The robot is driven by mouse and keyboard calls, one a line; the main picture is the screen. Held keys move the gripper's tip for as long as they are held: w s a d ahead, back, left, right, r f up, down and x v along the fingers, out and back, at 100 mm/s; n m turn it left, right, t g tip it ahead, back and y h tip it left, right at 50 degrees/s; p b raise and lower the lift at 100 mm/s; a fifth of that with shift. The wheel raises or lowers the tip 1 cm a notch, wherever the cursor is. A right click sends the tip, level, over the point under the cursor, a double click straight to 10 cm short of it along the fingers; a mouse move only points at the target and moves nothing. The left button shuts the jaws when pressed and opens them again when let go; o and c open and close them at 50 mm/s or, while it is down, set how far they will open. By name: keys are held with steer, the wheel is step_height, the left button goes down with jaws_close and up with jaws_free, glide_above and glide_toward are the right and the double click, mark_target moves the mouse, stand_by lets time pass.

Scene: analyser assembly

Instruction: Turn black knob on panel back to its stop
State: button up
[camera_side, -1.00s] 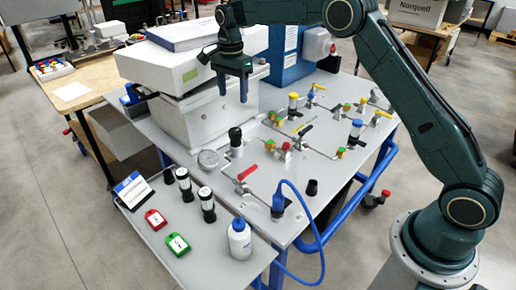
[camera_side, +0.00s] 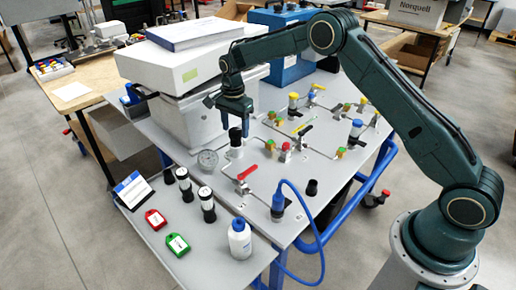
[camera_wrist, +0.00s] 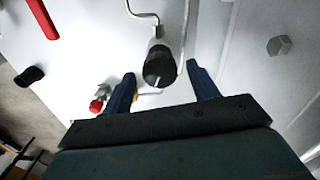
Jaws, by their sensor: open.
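The exact height of the fingertips over the knob is hard to tell.
Several coloured valves (camera_side: 286,147) on thin pipes lie to the right.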

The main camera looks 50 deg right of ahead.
steer(key=shift+f, duration=0.15)
steer(key=c, duration=1)
